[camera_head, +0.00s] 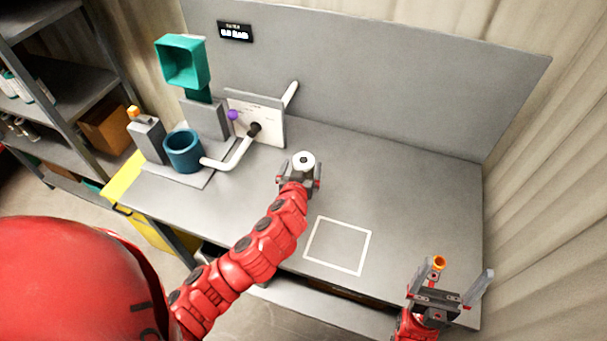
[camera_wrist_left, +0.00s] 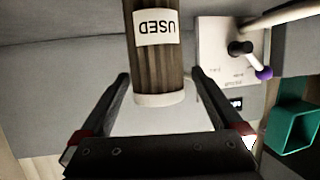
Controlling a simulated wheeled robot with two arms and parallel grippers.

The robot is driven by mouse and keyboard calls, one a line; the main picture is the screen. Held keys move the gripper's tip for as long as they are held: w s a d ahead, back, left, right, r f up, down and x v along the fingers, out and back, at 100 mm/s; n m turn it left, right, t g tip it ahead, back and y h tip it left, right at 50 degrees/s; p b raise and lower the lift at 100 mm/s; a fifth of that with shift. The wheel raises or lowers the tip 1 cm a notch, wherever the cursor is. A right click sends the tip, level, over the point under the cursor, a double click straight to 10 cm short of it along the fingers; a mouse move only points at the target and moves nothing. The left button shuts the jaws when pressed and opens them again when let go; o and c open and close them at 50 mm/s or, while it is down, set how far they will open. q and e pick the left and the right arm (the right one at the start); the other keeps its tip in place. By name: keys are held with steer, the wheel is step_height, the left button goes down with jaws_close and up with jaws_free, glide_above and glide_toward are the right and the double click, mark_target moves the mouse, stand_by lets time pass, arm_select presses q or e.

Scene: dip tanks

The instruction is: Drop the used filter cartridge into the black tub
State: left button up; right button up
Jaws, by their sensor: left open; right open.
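The used filter cartridge (camera_wrist_left: 160,60) is a brown pleated cylinder with a white end cap and a white "USED" label. In the head view its white round top (camera_head: 303,160) shows on the grey bench, with a dark centre hole. My left gripper (camera_head: 299,180) is open at the cartridge, and in the left wrist view the fingers lie on either side of its end. Contact cannot be told. My right gripper (camera_head: 450,283) is open over the bench's front right corner. I cannot make out the black tub in either view.
A blue-green cup (camera_head: 183,151), white pipe (camera_head: 232,158), panel with handle (camera_head: 262,110) and green funnel (camera_head: 182,62) stand at the bench's left. A white square outline (camera_head: 338,246) marks clear bench. An orange ring (camera_head: 438,262) shows by my right gripper; its support is unclear.

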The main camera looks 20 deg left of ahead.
arm_select(q)
steer(key=w+p, duration=0.1)
steer(key=w, duration=0.2)
steer(key=shift+a+f+p, duration=0.1)
steer(key=shift+f+p, duration=0.05)
steer(key=shift+p, duration=0.15)
steer(key=shift+w+a+f, duration=0.1)
steer(key=shift+w+f, duration=0.2)
steer(key=shift+w, duration=0.2)
jaws_close()
